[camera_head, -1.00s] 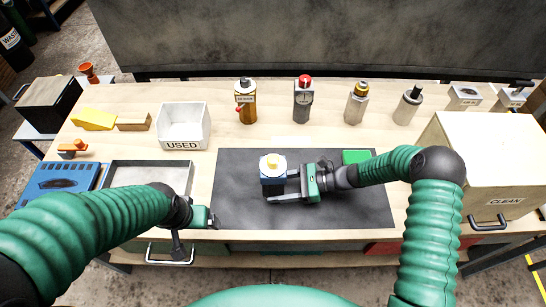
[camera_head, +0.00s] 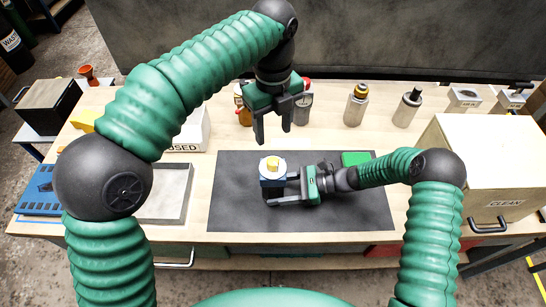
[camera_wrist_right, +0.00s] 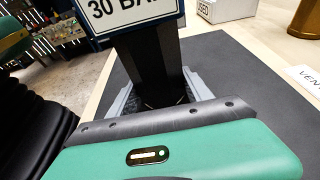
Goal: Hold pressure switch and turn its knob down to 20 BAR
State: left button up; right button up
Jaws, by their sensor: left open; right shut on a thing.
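The pressure switch (camera_head: 272,180) has a blue body with a yellow knob (camera_head: 272,164) on top and stands upright on the dark mat (camera_head: 340,210). My right gripper (camera_head: 288,187) is shut on its body from the right. In the right wrist view, a sign on the switch (camera_wrist_right: 135,12) reads "30 BA", with the rest cut off. My left gripper (camera_head: 272,133) is open and empty, pointing down above and behind the knob, apart from it. The knob is not in the right wrist view.
Several bottle-like parts, such as the gold-topped one (camera_head: 357,104), stand along the back. A "USED" bin (camera_head: 190,135) and metal tray (camera_head: 165,200) are partly hidden by my left arm.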

aim_at(273, 161)
pick_arm(q)
notch_tip(273, 161, down, 12)
jog(key=shift+r, duration=0.1)
jog(key=shift+c, duration=0.4)
grip_shut()
